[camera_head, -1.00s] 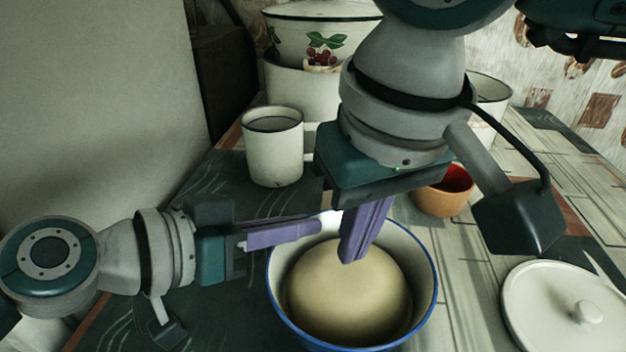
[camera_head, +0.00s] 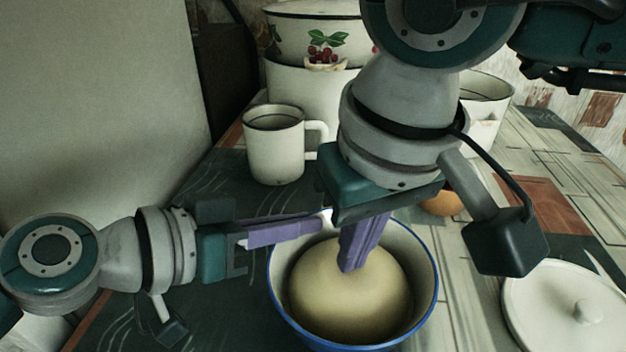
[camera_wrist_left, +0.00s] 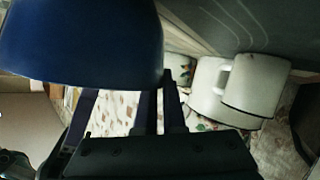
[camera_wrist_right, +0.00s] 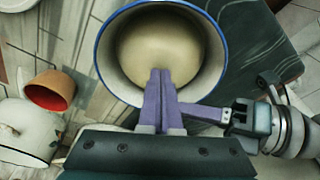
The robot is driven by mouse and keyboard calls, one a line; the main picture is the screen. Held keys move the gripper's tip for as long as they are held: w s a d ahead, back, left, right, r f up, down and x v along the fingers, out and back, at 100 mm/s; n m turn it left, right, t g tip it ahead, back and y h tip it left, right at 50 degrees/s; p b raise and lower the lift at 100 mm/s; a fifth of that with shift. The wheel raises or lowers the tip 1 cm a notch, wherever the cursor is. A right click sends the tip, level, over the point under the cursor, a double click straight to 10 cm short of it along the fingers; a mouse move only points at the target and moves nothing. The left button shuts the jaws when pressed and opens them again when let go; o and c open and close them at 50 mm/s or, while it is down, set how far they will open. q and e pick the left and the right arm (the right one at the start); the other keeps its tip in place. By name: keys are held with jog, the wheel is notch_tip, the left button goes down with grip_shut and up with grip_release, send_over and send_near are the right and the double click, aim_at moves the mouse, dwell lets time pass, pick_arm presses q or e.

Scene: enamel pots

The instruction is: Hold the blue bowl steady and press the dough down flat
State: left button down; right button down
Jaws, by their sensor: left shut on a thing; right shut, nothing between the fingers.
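The blue bowl (camera_head: 433,290) stands on the table, white inside with a blue rim. It also shows in the right wrist view (camera_wrist_right: 222,62), and its dark blue outside fills the upper left of the left wrist view (camera_wrist_left: 80,40). The pale, rounded dough (camera_head: 350,300) lies inside it. My left gripper (camera_head: 322,226) is shut on the bowl's rim at its far left side. My right gripper (camera_head: 352,266) is shut and empty, pointing down inside the bowl. Its fingertips (camera_wrist_right: 160,74) are at the dough's top; whether they touch it I cannot tell.
A white mug (camera_head: 275,150) stands behind the bowl, with a cherry-decorated pot (camera_head: 300,38) farther back. An orange cup (camera_head: 441,203) is partly hidden behind my right arm. A white lid (camera_head: 550,318) lies at the right. Another white vessel (camera_head: 488,88) stands at the back right.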

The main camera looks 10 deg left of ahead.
pick_arm(q)
jog(key=shift+f, duration=0.2)
pick_arm(e)
jog(key=shift+s+x, duration=0.1)
jog(key=shift+x, duration=0.6)
jog(key=shift+s+x, duration=0.15)
jog(key=shift+x, duration=0.55)
jog(key=shift+d, duration=0.15)
jog(key=shift+w+a+v, duration=0.15)
jog(key=shift+w+v, duration=0.1)
jog(key=shift+v, duration=1.05)
jog(key=shift+w+a+v, duration=0.1)
jog(key=shift+w+v, duration=0.1)
jog(key=shift+v, duration=1.15)
jog(key=shift+w+a+v, duration=0.15)
jog(key=shift+w+v, duration=0.1)
jog(key=shift+v, duration=1.05)
pick_arm(q)
jog(key=c, duration=0.9)
grip_release()
jog(key=shift+r, duration=0.15)
pick_arm(e)
jog(key=shift+r, duration=0.1)
pick_arm(q)
jog(key=shift+v, duration=6.05)
